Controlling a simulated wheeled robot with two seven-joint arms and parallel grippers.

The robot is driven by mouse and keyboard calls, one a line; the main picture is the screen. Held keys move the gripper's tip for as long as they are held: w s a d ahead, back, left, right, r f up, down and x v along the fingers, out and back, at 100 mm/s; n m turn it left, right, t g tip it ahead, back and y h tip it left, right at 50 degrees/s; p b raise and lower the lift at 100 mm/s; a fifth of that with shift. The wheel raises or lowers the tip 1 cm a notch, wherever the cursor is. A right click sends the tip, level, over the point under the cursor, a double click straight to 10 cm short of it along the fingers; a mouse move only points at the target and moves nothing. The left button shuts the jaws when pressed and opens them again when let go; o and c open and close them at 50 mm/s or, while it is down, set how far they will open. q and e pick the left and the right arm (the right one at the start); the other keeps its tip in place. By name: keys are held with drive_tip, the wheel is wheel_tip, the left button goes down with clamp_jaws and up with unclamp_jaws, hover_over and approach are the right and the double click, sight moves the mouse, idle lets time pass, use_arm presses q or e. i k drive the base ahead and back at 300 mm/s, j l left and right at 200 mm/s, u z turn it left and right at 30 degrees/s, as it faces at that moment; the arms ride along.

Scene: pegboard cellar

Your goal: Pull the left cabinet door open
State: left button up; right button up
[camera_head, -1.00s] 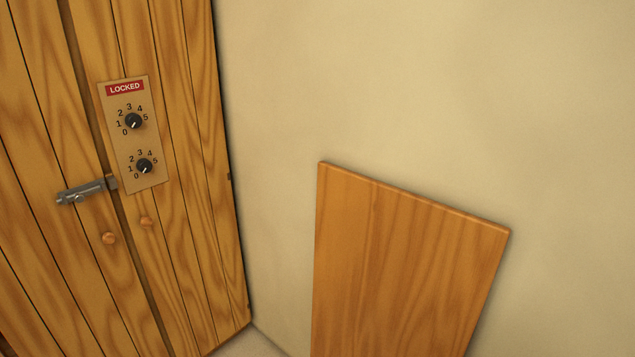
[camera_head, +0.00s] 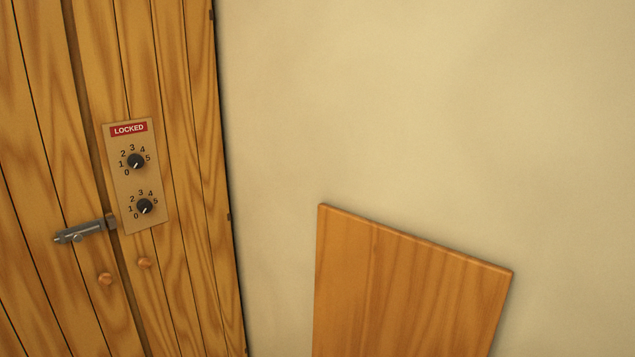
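The left cabinet door (camera_head: 40,180) is wooden with vertical planks and stands shut at the left of the head view. Its round wooden knob (camera_head: 105,279) is near its right edge. The right cabinet door (camera_head: 185,190) is also shut, with its own small knob (camera_head: 145,262). A grey metal slide bolt (camera_head: 82,231) on the left door reaches across the gap to a catch on the right door. A panel (camera_head: 150,185) on the right door has a red "LOCKED" label (camera_head: 128,129) and two black dials (camera_head: 135,161) numbered 0 to 5. Neither gripper shows.
A flat wooden board or top (camera_head: 400,290) is in the lower middle, right of the cabinet. A plain beige wall (camera_head: 420,110) fills the right and upper part of the view. The floor is out of view.

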sight(66, 298)
drive_tip(key=u, duration=1.25)
